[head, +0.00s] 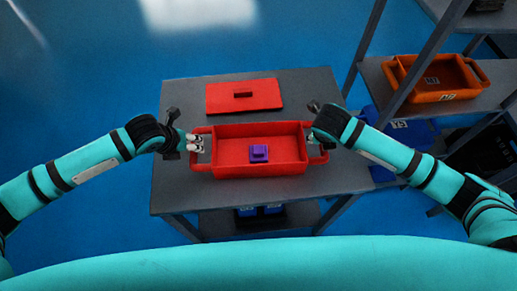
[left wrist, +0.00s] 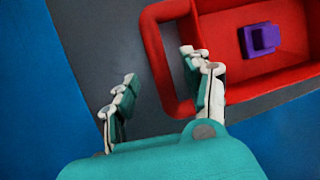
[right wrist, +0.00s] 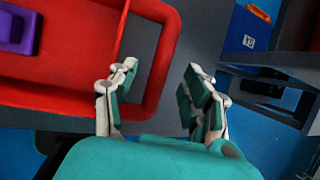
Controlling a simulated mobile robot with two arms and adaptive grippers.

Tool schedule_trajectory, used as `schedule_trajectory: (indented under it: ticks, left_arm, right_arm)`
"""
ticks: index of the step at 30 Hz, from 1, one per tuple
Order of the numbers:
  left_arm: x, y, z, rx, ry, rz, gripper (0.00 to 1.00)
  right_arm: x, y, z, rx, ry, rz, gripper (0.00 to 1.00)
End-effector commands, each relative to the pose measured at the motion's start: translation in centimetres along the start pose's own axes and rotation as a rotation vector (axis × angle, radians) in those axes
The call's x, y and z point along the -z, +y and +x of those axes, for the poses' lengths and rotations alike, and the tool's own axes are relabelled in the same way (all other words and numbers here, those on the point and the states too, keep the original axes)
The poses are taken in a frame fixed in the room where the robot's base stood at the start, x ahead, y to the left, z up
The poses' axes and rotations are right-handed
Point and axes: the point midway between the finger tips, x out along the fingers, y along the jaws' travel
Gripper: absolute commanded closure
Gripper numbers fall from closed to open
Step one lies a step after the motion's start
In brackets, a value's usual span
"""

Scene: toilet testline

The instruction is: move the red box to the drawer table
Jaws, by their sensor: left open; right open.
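The red box (head: 230,171) is an open tray with a loop handle at each end, standing on a grey table (head: 180,190). A purple block (head: 259,153) lies inside it. My left gripper (head: 197,143) is open at the left handle. In the left wrist view the left handle (left wrist: 160,60) passes between the spread fingers (left wrist: 158,85), one finger inside the loop. My right gripper (head: 317,137) is open at the right handle. In the right wrist view the right handle (right wrist: 163,65) runs between its fingers (right wrist: 155,85). I cannot tell which table is the drawer table.
A red lid-like panel (head: 220,97) with a dark red grip lies on the table behind the box. A shelf rack (head: 375,75) at the right holds an orange bin (head: 405,85). A blue bin (head: 418,135) is below it. Blue floor is open at the left.

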Motion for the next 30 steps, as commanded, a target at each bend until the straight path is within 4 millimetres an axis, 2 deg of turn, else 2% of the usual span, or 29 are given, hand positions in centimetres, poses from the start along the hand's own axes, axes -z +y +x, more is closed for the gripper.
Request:
schedule_trajectory:
  ticks: [3, 9, 21, 23, 30]
  left_arm:
    - [0.1, -0.1, 2.2, -0.001, 0.002, 0.000, 0.51]
    - [0.0, 0.0, 4.4, -0.001, 0.001, 0.000, 0.51]
    - [0.0, 0.0, 5.0, 0.000, 0.000, 0.001, 0.51]
    - [0.0, 0.0, 5.0, 0.000, 0.000, 0.001, 0.56]
    - [0.0, 0.0, 5.0, 0.000, 0.000, 0.001, 0.87]
  right_arm:
    - [0.0, 0.0, 2.2, 0.002, 0.002, 0.001, 0.50]
    - [0.0, 0.0, 4.4, 0.001, 0.000, 0.001, 0.50]
    - [-0.1, 0.0, 5.0, 0.000, -0.002, 0.000, 0.50]
    - [-0.1, 0.0, 5.0, 0.000, -0.002, 0.000, 0.56]
    - [-0.1, 0.0, 5.0, 0.000, -0.001, 0.000, 0.87]
